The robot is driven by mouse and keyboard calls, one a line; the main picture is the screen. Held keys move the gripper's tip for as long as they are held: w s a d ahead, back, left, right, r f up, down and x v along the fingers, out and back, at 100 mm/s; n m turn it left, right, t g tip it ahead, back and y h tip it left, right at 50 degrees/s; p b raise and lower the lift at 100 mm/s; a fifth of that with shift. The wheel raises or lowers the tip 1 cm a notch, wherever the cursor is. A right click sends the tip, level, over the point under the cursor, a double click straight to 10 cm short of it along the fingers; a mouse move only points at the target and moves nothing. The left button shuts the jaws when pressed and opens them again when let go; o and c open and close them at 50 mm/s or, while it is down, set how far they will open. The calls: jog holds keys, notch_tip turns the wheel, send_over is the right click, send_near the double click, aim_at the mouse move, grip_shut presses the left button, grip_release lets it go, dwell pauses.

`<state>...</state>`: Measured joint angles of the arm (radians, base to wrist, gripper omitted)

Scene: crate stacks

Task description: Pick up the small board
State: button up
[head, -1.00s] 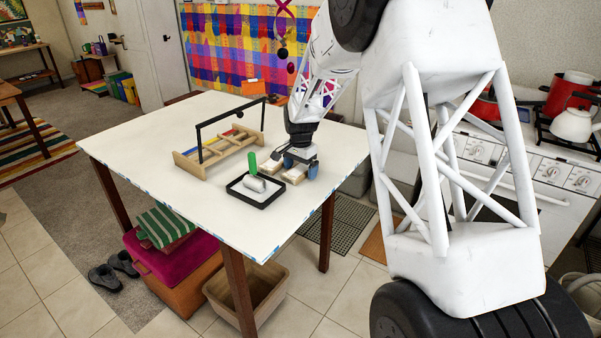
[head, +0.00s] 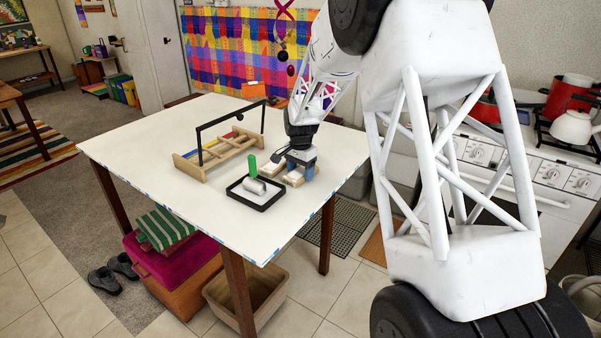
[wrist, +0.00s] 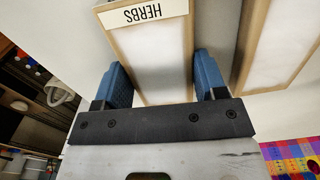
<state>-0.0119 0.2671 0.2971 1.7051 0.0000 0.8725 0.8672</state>
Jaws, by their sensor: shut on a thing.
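A small board with a pale wooden frame and a white face, marked HERBS (wrist: 148,45), lies between my gripper's blue fingers in the wrist view. In the head view it is the nearer right board (head: 294,179), at the table's right side. My gripper (head: 301,165) points down and is shut on this board, one finger at each long side; it also shows in the wrist view (wrist: 164,85). A second similar board (wrist: 280,40) lies beside it, apart from the fingers. My gripper partly hides both boards in the head view.
A black-rimmed tray (head: 262,206) with a green-handled roller (head: 253,172) stands close to the boards. A wooden rack (head: 190,172) with a black bar stands behind it to the left. The white table's (head: 150,185) front left is clear.

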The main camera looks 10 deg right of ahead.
aim_at(300, 171)
jog(key=shift+r, duration=0.15)
jog(key=shift+r, duration=0.6)
notch_tip(300, 171, up, 2)
jog(key=s, duration=0.5)
jog(key=s+r, duration=0.1)
jog(key=s, duration=1)
jog(key=shift+d+r, duration=0.1)
jog(key=shift+r, duration=0.15)
